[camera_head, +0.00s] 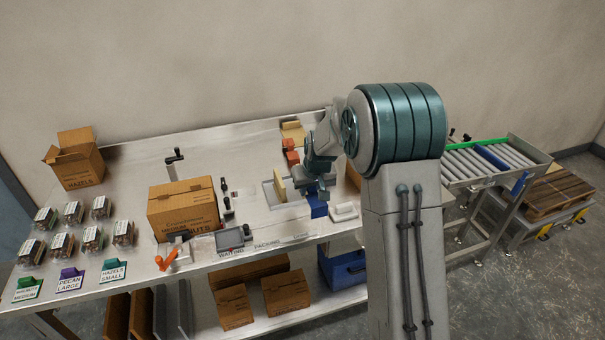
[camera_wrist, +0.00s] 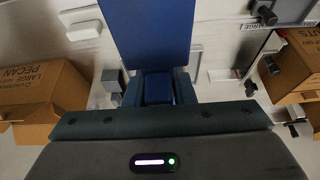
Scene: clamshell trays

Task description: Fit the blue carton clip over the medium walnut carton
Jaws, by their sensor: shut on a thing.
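The medium walnut carton (camera_head: 183,208) is a closed brown box standing on the left middle of the steel bench. Its printed side faces me, and a brown box with lettering ending in "UTS" (camera_wrist: 297,65) shows at the right of the wrist view. My gripper (camera_wrist: 157,90) is shut on the blue carton clip (camera_wrist: 147,38), whose flat blue panel stretches away from the fingers. In the head view the blue clip (camera_head: 318,209) shows below my gripper (camera_head: 316,188), right of the carton and apart from it. My arm hides part of that area.
A carton marked large pecan (camera_wrist: 40,85) stands at the wrist view's left. An open hazels carton (camera_head: 78,160) is at the bench's back left, with several nut packs (camera_head: 90,237) and label cards in front. An orange-handled clamp (camera_head: 168,258) and dark-knobbed fixtures (camera_head: 227,203) flank the walnut carton.

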